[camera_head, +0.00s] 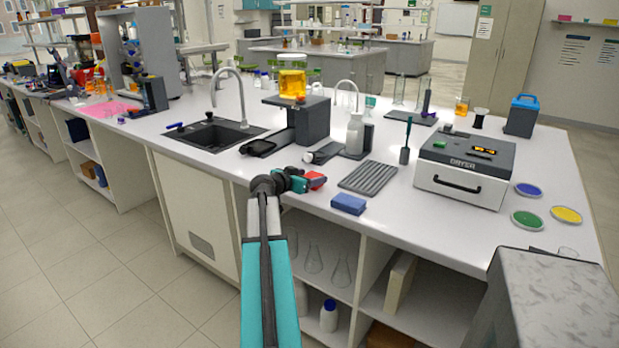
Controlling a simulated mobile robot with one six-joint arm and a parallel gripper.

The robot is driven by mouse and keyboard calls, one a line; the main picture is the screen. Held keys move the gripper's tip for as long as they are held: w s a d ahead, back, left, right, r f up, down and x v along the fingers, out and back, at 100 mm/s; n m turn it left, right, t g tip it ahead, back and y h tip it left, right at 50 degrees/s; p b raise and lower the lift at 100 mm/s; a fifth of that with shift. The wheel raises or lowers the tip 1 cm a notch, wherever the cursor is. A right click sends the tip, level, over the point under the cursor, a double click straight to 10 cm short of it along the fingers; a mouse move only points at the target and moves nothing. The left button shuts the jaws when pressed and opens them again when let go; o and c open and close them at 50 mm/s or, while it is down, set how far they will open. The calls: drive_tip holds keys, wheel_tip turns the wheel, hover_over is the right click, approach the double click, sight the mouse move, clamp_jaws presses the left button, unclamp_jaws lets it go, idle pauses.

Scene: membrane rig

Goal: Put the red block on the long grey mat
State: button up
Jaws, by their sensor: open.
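The red block (317,180) is at the front part of the white bench, right at the end of my gripper (304,182). My gripper reaches in from the left, low over the bench edge, and its jaws are open. The fingers partly overlap the block in this view, so I cannot tell whether they touch it. The long grey mat (368,178) is ribbed and lies flat just right of the red block, with a short gap between. Nothing lies on the mat.
A blue block (348,204) lies in front of the mat near the bench edge. A dryer box (462,170) stands to the right, with coloured dishes (527,220) beside it. A dark scoop-like tool (405,150) and a white bottle (355,133) stand behind the mat.

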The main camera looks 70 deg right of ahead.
drive_tip(key=b+v, duration=0.1)
drive_tip(key=v, duration=1.1)
drive_tip(key=shift+b, duration=0.35)
